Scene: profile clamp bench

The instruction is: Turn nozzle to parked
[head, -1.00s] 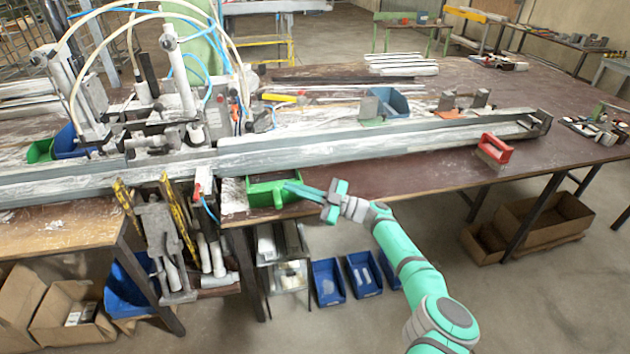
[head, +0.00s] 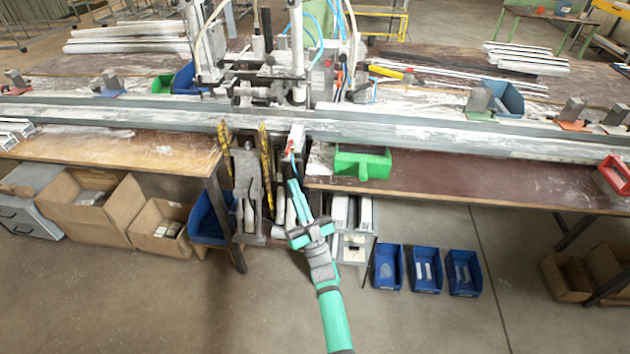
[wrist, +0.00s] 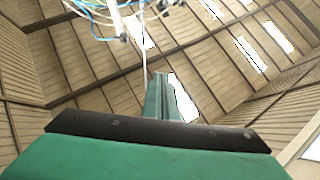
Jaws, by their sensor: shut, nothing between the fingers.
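A small red-and-white fitting (head: 296,138) with a blue hose hangs at the front edge of the clamp bench, just right of the yellow-and-black striped posts. It may be the nozzle; its setting is too small to tell. My gripper (head: 293,184) is just below this fitting in the head view, with its fingers together and empty, pointing up toward the bench. Whether it touches the hose cannot be told. In the wrist view my closed fingers (wrist: 161,97) point up at the roof, with blue and white hoses (wrist: 95,12) above them.
A green bin (head: 362,164) sits on the bench edge to the right. A striped post (head: 266,158) stands close left of my gripper. Blue bins (head: 426,270) and cardboard boxes (head: 105,215) are on the floor below. The floor in front is clear.

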